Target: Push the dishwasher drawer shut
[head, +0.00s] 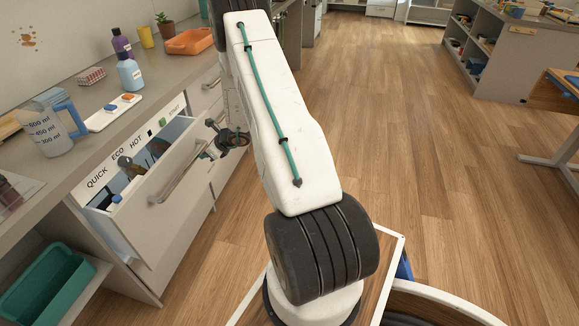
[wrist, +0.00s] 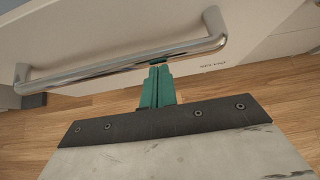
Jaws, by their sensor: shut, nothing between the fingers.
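The dishwasher drawer (head: 170,205) stands pulled out from under the counter at the left in the head view, with dishes visible inside. Its metal bar handle (head: 180,172) runs along the front; the handle (wrist: 120,66) also crosses the upper part of the wrist view. My gripper (wrist: 157,74) has green fingers, shut and empty, with the tips at the handle bar near its right part. I cannot tell whether they touch it. In the head view my gripper (head: 207,152) is small and partly hidden beside the drawer front.
The counter (head: 165,75) holds a measuring jug (head: 45,128), a blue bottle (head: 129,72), a white tray (head: 112,112) and an orange bin (head: 190,41). A green bin (head: 45,285) sits on a low shelf at lower left. The wooden floor (head: 400,130) to the right is clear.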

